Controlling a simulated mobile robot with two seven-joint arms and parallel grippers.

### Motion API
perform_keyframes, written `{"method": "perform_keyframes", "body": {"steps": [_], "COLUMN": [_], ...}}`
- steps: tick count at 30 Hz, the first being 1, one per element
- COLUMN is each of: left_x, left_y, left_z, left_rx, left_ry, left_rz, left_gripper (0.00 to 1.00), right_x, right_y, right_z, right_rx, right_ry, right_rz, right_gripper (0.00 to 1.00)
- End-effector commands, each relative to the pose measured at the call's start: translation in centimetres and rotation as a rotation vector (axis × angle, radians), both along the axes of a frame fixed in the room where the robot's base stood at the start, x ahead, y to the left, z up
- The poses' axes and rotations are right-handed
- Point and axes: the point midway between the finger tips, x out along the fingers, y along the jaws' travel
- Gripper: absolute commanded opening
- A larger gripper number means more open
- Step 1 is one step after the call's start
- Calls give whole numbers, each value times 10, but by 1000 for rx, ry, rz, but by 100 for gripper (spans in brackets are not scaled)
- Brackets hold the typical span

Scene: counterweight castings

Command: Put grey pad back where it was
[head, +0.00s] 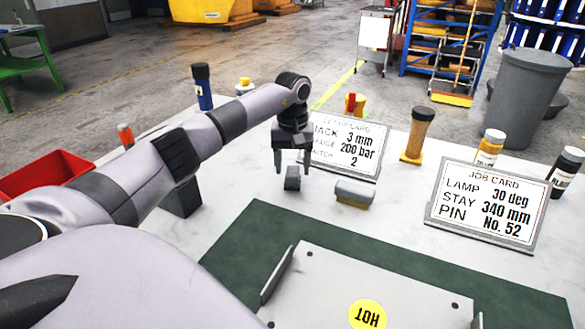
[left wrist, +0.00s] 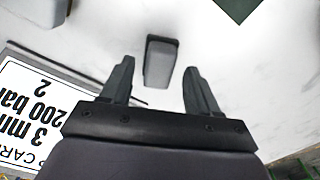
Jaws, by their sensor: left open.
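A small grey pad (head: 292,180) stands on the white table, just below my left gripper (head: 292,168). In the left wrist view the grey pad (left wrist: 159,62) shows between the two fingertips, with a gap to each side. My left gripper is open, points down and holds nothing. I cannot tell the exact height of the fingertips over the pad. A grey block with a tan underside (head: 353,193) lies to the right of the pad, apart from it. My right gripper is not in view.
A setup card (head: 345,146) stands close behind the gripper, and a job card (head: 485,205) stands at right. A green mat (head: 228,262) with a metal plate (head: 385,285) marked HOT lies in front. A red bin (head: 45,172) is at left. Bottles line the back.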

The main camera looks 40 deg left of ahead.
Motion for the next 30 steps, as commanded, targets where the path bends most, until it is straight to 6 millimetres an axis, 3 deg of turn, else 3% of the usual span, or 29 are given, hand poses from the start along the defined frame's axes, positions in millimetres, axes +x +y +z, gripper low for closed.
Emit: {"method": "perform_keyframes", "body": {"steps": [9,15,21,30], "left_x": [1,1,0,0], "left_y": [0,0,0,0], "left_z": [67,97,107,107], "left_rx": [0,0,-1,0], "left_ry": [-5,-4,-1,0], "left_rz": [1,0,0,0], "left_gripper": [61,61,61,61], "right_x": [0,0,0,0], "right_y": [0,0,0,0], "right_z": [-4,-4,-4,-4], "right_rx": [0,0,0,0], "right_ry": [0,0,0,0], "right_rz": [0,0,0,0], "right_gripper": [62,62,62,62]}}
